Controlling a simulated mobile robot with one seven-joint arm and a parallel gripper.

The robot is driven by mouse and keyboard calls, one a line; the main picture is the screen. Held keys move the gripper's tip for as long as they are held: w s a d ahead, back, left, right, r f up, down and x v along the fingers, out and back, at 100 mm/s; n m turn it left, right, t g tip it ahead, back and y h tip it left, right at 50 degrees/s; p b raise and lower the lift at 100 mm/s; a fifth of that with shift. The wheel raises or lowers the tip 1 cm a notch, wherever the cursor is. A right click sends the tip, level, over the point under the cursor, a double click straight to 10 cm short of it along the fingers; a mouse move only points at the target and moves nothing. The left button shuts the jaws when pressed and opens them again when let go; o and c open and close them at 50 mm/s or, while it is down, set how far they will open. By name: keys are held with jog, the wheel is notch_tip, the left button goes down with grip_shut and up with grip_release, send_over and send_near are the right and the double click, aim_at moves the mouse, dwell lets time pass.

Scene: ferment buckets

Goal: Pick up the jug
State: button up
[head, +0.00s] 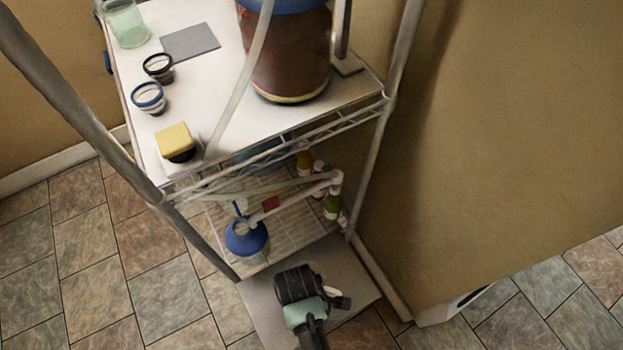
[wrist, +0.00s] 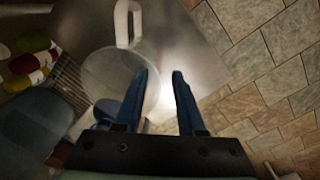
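A round, see-through jug (wrist: 105,70) with a pale loop handle (wrist: 135,24) is in the wrist view, left of centre, on a grey flat surface. My gripper (wrist: 160,74) is open and empty, with its two dark blue fingers apart. The left finger overlaps the jug's right side in the picture; the right finger is to the right of the jug. I cannot tell whether a finger touches it or how deep it is. In the head view my black gripper and wrist hang low over the grey mat at the rack's foot and mostly hide the jug.
A white wire rack (head: 215,90) stands over the spot, with a brown-filled bucket (head: 290,55) on top. A blue round vessel (head: 246,238) and pale pipework sit on its lower shelf. The grey mat (head: 262,312) lies on tiled floor, with a tan wall to the right.

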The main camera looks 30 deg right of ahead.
notch_tip(320, 180, down, 5)
jog(key=shift+w+f+b, duration=0.15)
jog(key=shift+b, duration=0.7)
grip_shut()
dwell(0.8)
